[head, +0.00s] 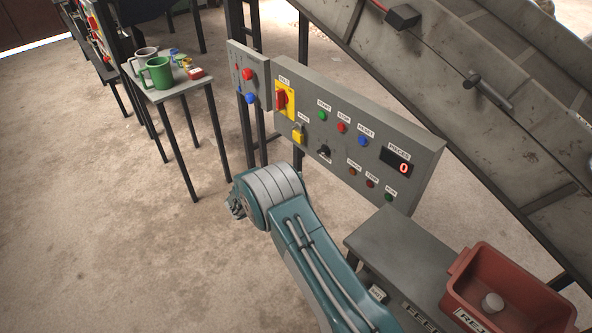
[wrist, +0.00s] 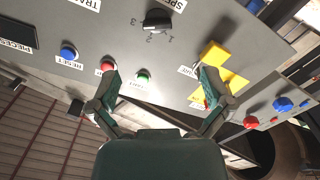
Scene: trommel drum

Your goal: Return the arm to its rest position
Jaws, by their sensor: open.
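My teal arm reaches up from the bottom of the head view, its rounded wrist end in front of the lower left of the grey control panel (head: 312,100). My gripper (head: 236,208) is mostly hidden behind that wrist, with only a small dark part showing. In the wrist view my gripper (wrist: 160,75) is open, its two fingers wide apart with nothing between them. The control panel (wrist: 185,55) appears upside down beyond the fingers. The right finger overlaps the yellow switch plate (wrist: 228,68); contact cannot be told.
A small table (head: 178,88) with a green mug (head: 157,73) and other items stands at left. A red bin (head: 462,262) holding a round pale object stands at lower right, near a grey box (head: 385,240). A metal conveyor (head: 480,110) slopes across the right.

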